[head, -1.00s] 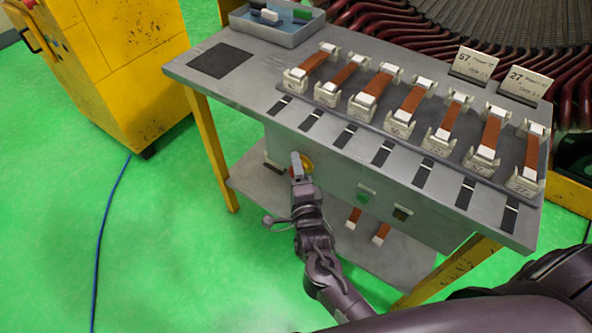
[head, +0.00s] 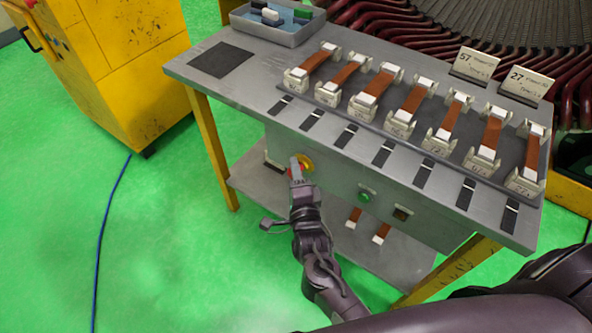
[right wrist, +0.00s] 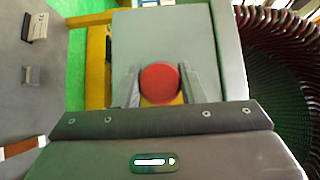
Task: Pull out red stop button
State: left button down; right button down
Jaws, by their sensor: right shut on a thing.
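The red stop button (right wrist: 160,82) shows in the right wrist view as a round red cap with a little yellow below it. In the head view its yellow base (head: 306,162) sits on the front panel of the grey workbench, and most of the red cap is hidden behind my gripper. My right gripper (head: 297,170) is at the button, shut on it. In the right wrist view my right gripper's two fingers (right wrist: 160,86) stand on either side of the red cap. My left gripper is not in view.
A green button (head: 363,197) and a dark switch (head: 401,214) sit on the same panel, to the right. The bench top (head: 285,78) holds a row of copper-coloured bars in white clamps. A lower shelf (head: 262,178) juts out below. A yellow cabinet (head: 120,65) stands left.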

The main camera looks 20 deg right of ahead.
jog(key=c, duration=0.9)
grip_release()
jog(key=shift+a, duration=0.1)
jog(key=shift+s, duration=0.1)
jog(key=s, duration=0.5)
jog(key=s+a, duration=0.1)
jog(key=s, duration=0.1)
jog(key=shift+s+b, duration=0.3)
jog(key=shift+s, duration=0.05)
jog(key=shift+f, duration=0.1)
